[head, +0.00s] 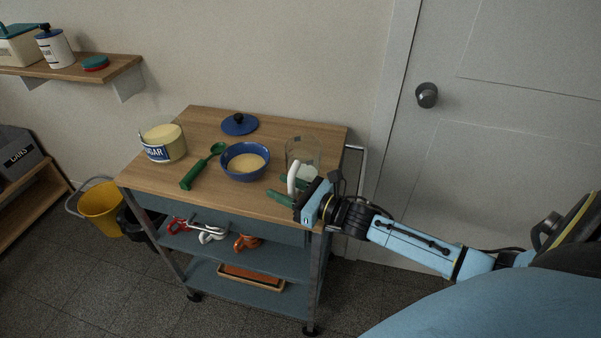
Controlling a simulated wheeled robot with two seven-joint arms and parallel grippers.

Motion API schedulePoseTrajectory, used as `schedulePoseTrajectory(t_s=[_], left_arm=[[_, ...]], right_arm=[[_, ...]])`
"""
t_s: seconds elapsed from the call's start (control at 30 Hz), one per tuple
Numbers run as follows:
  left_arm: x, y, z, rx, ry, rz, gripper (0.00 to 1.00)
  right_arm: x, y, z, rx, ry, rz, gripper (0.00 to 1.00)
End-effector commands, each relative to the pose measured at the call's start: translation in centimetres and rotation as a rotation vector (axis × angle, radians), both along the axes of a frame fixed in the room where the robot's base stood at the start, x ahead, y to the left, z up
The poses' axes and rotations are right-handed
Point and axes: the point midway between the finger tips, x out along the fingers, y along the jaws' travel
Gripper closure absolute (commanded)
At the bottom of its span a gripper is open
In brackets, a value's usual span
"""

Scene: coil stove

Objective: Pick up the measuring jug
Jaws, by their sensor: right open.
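The measuring jug (303,151) is clear, with pale contents low inside and a white handle (292,177) facing the front of the cart. It stands upright at the right side of the wooden cart top (210,194). My right gripper (281,189) reaches in from the right, low over the cart top. Its green fingers are open, one on the far side and one on the near side, close around the handle. I cannot tell whether they touch it. The gripper body hides part of the jug's lower front. My left gripper is not in view.
Left of the jug are a blue bowl (245,170) with yellowish contents, a green scoop (196,174), a sugar tub (164,143) and a blue lid (239,127). A metal rail (361,165) runs along the cart's right side. Clips and a tray sit on lower shelves.

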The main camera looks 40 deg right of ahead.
Motion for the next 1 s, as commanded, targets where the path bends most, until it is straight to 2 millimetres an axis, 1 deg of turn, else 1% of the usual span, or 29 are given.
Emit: schedulePoseTrajectory(t_s=[0.1,0.4,0.77,0.87,0.97,1.0], left_arm=[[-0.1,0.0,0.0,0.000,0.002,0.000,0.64],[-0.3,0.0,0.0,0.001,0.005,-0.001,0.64],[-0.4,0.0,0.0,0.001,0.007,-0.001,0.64],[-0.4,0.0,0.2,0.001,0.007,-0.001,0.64],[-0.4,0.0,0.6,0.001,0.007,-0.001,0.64],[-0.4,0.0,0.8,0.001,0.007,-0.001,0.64]], right_arm=[[0.0,0.0,0.0,0.000,0.000,0.000,0.60],[0.0,0.0,0.0,0.001,0.000,0.000,0.99],[0.0,0.0,0.2,0.000,-0.002,0.000,1.00],[0.0,0.0,1.0,-0.001,-0.003,0.001,1.00],[0.0,0.0,2.7,-0.002,-0.004,0.001,1.00],[0.0,-0.1,3.6,-0.003,-0.006,0.002,1.00]])
